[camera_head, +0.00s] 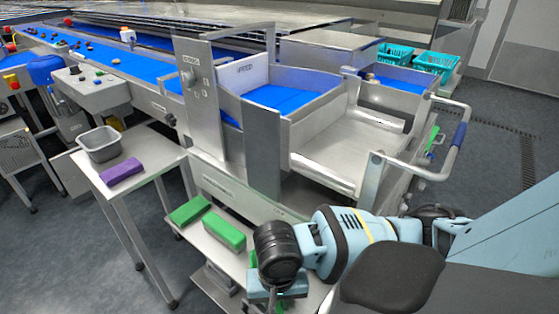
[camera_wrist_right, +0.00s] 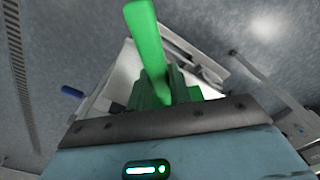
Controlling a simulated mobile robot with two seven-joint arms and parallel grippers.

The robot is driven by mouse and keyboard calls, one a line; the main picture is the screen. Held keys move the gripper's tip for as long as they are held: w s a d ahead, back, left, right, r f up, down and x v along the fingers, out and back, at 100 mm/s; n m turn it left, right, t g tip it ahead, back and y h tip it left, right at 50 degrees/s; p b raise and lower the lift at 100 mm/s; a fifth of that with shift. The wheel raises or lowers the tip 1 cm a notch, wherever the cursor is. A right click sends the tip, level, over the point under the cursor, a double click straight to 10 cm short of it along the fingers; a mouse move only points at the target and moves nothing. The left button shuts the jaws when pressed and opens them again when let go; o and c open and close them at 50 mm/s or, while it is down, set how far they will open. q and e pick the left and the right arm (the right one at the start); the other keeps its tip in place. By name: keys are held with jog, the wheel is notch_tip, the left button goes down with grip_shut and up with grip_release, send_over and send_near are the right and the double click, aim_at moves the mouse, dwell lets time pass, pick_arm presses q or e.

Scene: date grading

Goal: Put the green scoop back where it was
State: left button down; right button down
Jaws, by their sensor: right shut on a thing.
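The green scoop (camera_wrist_right: 148,38) is held by my right gripper (camera_wrist_right: 166,88). In the head view my right gripper (camera_head: 278,287) points down at the bottom, over the right end of the low shelf with green blocks. It is shut on the scoop, which is mostly hidden there by the wrist. My left gripper is not in view.
Two green blocks (camera_head: 224,232) lie on the low shelf left of my wrist. A small table (camera_head: 150,160) holds a grey tub (camera_head: 99,144) and a purple block (camera_head: 121,172). A steel machine with a tray (camera_head: 350,140) and rail (camera_head: 455,150) stands beyond my arm. A green item (camera_head: 432,138) hangs at its side.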

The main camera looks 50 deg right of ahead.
jog(key=f, duration=0.2)
jog(key=f+b, duration=0.1)
jog(key=f, duration=0.1)
jog(key=shift+d, duration=0.25)
jog(key=shift+d+f, duration=0.1)
jog(key=shift+d, duration=0.1)
jog(key=c, duration=1.3)
grip_release()
jog(key=shift+f, duration=0.1)
